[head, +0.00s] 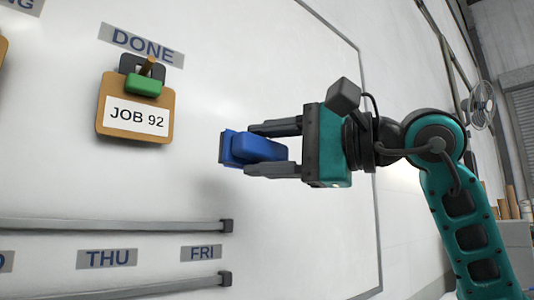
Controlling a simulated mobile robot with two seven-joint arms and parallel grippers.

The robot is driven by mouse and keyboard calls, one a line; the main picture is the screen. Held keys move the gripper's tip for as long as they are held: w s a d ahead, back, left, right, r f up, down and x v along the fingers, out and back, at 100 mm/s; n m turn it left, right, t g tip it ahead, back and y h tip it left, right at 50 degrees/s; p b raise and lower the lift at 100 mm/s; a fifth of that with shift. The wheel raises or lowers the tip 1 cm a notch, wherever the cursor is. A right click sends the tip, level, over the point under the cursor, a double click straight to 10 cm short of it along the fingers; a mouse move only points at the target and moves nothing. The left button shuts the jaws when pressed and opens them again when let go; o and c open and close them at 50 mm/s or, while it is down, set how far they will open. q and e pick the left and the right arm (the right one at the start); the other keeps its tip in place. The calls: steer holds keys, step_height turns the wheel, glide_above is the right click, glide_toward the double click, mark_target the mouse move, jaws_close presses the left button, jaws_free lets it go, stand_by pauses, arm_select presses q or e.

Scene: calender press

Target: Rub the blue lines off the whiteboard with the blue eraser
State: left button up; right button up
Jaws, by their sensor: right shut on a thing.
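The whiteboard (310,235) fills most of the head view. My right gripper (270,152) comes in from the right and is shut on the blue eraser (252,149), with a finger on either side. The eraser's darker face points left toward the board. A soft shadow lies on the board below and left of it; I cannot tell whether the eraser touches the board. No blue lines show on the visible part of the board; any behind the eraser and gripper are hidden. My left gripper is not in view.
A brown clipboard marked JOB 92 (136,118) hangs under the DONE label (141,45), left of the eraser. Two grey rails (110,225) stick out below, around THU (107,258) and FRI (201,253) labels. A wall fan (480,106) is far right. Board right of the rails is clear.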

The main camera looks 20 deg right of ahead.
steer(key=shift+w+r+t, duration=0.3)
steer(key=shift+r, duration=0.25)
steer(key=w, duration=0.1)
steer(key=w+a+p, duration=0.1)
steer(key=w, duration=0.1)
steer(key=shift+w+a, duration=0.1)
steer(key=shift+a, duration=0.05)
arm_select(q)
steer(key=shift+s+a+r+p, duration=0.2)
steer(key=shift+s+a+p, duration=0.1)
arm_select(e)
steer(key=shift+w+a+f, duration=0.1)
steer(key=shift+w+a, duration=0.1)
steer(key=shift+w, duration=0.3)
steer(key=shift+w+a, duration=0.15)
steer(key=shift+w, duration=0.3)
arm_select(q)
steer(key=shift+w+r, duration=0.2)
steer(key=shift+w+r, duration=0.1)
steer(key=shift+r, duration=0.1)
arm_select(e)
steer(key=shift+w+a, duration=0.1)
steer(key=shift+w, duration=0.1)
arm_select(q)
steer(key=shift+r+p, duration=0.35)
steer(key=shift+p, duration=0.15)
arm_select(e)
steer(key=shift+w+a, duration=0.25)
steer(key=shift+w, duration=0.5)
